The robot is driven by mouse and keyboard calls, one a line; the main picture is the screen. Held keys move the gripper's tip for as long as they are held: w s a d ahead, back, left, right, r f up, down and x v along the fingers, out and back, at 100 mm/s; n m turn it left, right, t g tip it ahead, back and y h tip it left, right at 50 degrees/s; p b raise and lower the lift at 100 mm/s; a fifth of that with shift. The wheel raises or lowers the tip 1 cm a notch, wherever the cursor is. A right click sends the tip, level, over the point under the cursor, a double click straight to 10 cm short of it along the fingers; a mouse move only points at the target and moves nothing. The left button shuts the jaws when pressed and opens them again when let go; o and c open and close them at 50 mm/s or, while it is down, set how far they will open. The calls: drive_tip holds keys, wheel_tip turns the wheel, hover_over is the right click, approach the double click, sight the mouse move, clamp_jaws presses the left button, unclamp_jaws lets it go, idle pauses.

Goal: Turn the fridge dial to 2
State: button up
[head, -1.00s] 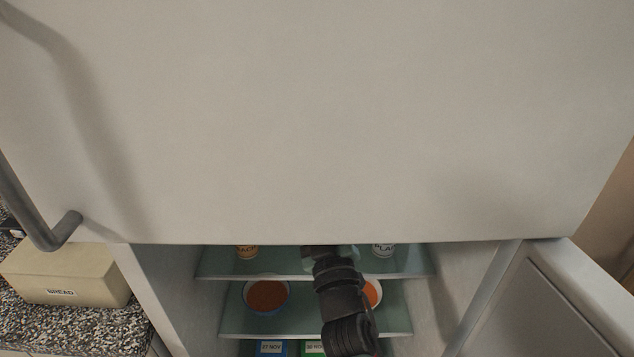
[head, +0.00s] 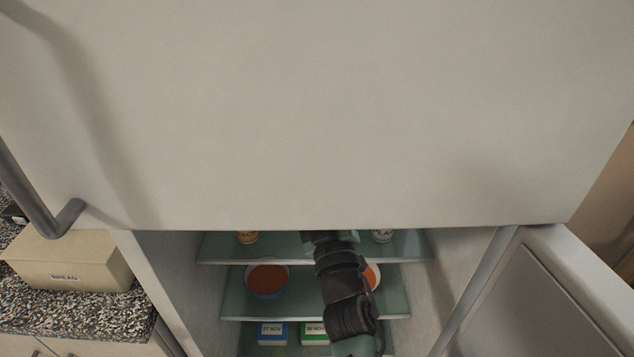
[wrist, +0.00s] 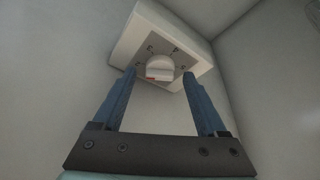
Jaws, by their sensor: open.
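The fridge dial (wrist: 159,68) is a round white knob with a red mark at its lower left. No contact with the knob shows, and nothing is between the fingers. In the head view my arm reaches into the open fridge, and the upper door hides the dial and the fingers.
The closed upper door (head: 330,110) overhangs the opening. Glass shelves (head: 235,307) hold bowls of orange food (head: 267,280), jars (head: 247,237) and dated boxes (head: 272,333). The open lower door (head: 545,300) stands at right. A bread box (head: 75,270) sits on the left counter.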

drive_tip(key=p+v, duration=0.6)
drive_tip(key=v, duration=0.7)
idle(0.4)
drive_tip(key=shift+a, duration=0.1)
